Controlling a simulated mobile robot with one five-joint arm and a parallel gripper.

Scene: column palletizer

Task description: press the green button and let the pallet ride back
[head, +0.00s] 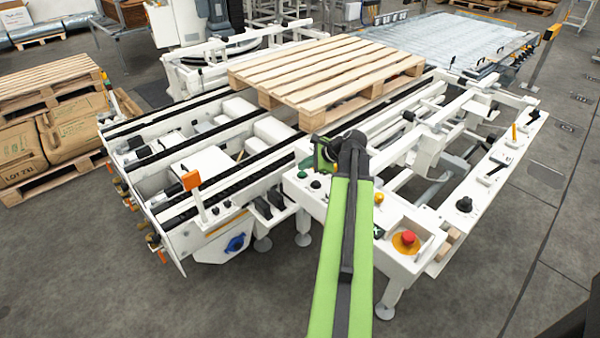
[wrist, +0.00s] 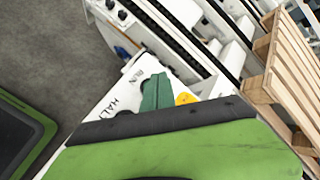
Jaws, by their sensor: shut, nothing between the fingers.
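An empty wooden pallet (head: 330,72) lies flat on the conveyor rails in the head view. Part of its slatted edge shows at the right of the wrist view (wrist: 278,75). The white control panel (head: 405,218) stands at the conveyor's near side. In the wrist view, the panel (wrist: 130,97) bears the words RUN and HALT. My gripper (wrist: 156,92) shows as dark green fingers, shut and empty, over the panel beside RUN. I cannot tell whether they touch it.
A red stop button (head: 406,239) on a yellow base sits at the panel's near right. A yellow knob (head: 379,198) is right of my arm. An orange sensor (head: 191,181) stands on a post at the left. Loaded pallets stand far left.

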